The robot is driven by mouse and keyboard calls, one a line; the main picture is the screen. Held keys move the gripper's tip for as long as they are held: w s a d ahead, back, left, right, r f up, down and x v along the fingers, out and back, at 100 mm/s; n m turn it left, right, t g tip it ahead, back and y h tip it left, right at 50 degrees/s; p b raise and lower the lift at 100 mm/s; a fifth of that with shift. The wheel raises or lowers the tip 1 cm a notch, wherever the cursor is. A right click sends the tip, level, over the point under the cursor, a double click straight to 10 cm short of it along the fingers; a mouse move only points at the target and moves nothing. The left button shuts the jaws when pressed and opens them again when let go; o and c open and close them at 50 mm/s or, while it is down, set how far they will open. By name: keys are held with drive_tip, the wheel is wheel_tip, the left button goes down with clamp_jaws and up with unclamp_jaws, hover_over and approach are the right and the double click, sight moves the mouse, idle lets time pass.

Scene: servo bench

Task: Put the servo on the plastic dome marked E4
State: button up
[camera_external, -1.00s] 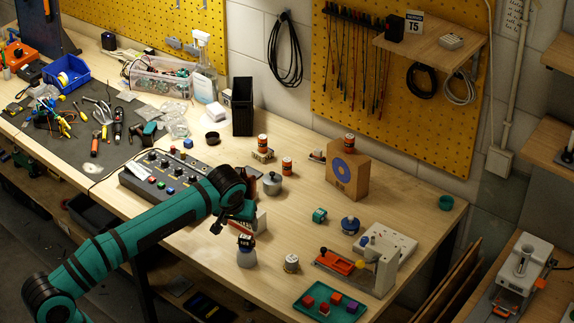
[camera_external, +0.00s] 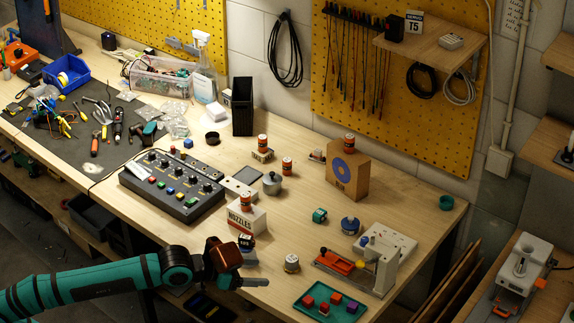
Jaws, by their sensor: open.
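A small dark block with a pale label, which looks like the servo (camera_external: 246,239), sits on top of a grey rounded support in front of the NOZZLES box. This support looks like the plastic dome (camera_external: 247,258); its marking is too small to read. My gripper (camera_external: 256,283) is at the bench's front edge, low and in front of the dome, its fingers pointing right. It is open and empty, and it appears apart from the servo. The left side of the dome is close to my wrist in the picture.
The NOZZLES box (camera_external: 246,218) with an orange can on it stands just behind the servo. A small round tin (camera_external: 291,263) is to the right. A teal tray (camera_external: 306,290) of cubes and a press-like fixture (camera_external: 388,245) stand further right. Bench between them is clear.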

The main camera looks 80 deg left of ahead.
drive_tip(key=s+d+m+t+h, duration=0.2)
drive_tip(key=s+d+m+t, duration=0.1)
drive_tip(key=d, duration=0.2)
drive_tip(key=shift+s+d+r+t, duration=0.15)
drive_tip(key=shift+s+r+t, duration=0.2)
drive_tip(key=shift+r+t, duration=0.1)
